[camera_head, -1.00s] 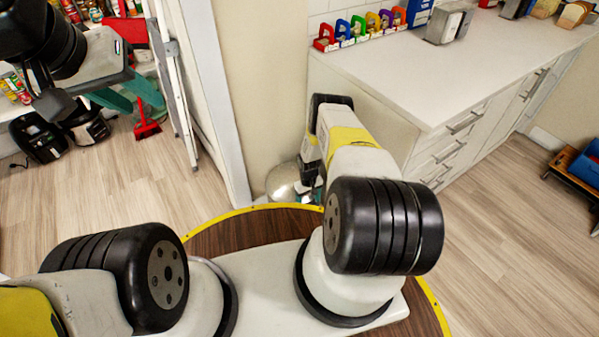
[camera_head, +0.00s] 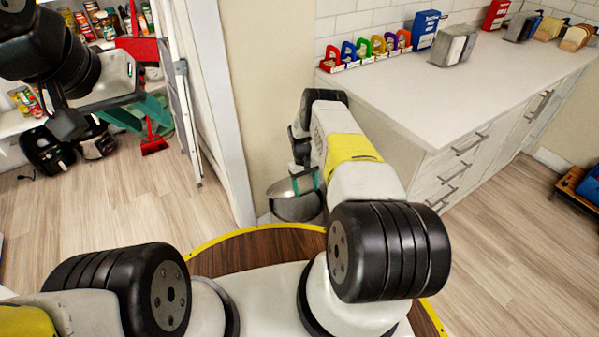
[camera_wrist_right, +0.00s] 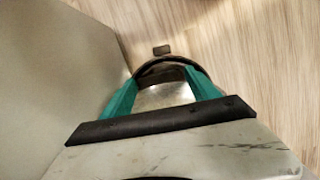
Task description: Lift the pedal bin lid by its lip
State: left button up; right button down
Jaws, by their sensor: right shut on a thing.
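The metal pedal bin (camera_head: 297,209) stands on the floor against the end of the counter, beside the wall. Its shiny lid (camera_head: 283,188) is tilted up, with its edge above the body. My right gripper (camera_head: 312,180) is at the lid, partly hidden by its own arm. In the right wrist view the two green fingers (camera_wrist_right: 160,80) are shut on the lid (camera_wrist_right: 165,97), which shows between them. The dark bin rim and a small dark pedal (camera_wrist_right: 161,50) show beyond. My left gripper (camera_head: 137,112) is at the upper left, green fingers apart and empty, far from the bin.
The white counter (camera_head: 430,95) stands right of the bin and carries a row of coloured items (camera_head: 370,48). A wall end (camera_head: 235,110) is close behind the bin. A stepladder (camera_head: 180,95) leans at the left.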

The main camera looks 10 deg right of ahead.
jog(key=shift+w+a+r, duration=0.1)
jog(key=shift+w+r, duration=0.3)
jog(key=shift+w, duration=0.1)
jog(key=shift+c, duration=1)
grip_release()
jog(key=shift+s, duration=0.1)
jog(key=shift+v, duration=3.9)
